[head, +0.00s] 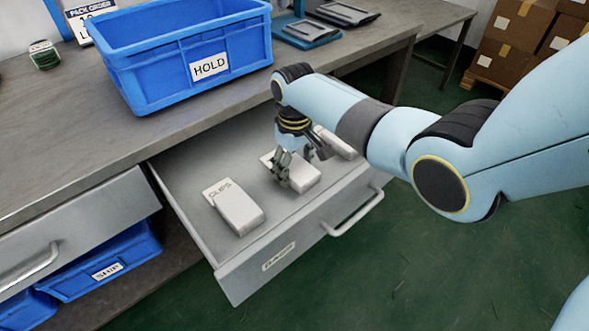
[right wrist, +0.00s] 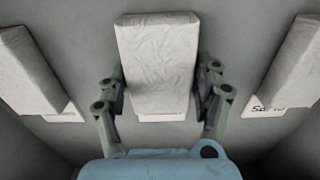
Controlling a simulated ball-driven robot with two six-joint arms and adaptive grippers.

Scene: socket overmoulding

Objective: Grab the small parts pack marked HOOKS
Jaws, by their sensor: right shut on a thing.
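Three white packs lie in the open drawer (head: 188,165). My right gripper (head: 292,165) reaches down into it and is shut on the middle pack (head: 305,181). In the right wrist view this pack (right wrist: 158,60) sits between the two fingers, its label mostly hidden, so I cannot read its marking. The left pack (head: 237,208) is marked CLIPS. The right pack (head: 338,142) is partly behind my arm; in the right wrist view a pack (right wrist: 292,65) at the right has a partly visible label that I cannot read fully. My left gripper is not in view.
A blue crate (head: 185,85) marked HOLD stands on the grey bench (head: 60,125) above the drawer. A lower blue bin (head: 105,268) sits under the neighbouring drawer (head: 75,225) at the left. Cardboard boxes (head: 520,35) are stacked at the back right.

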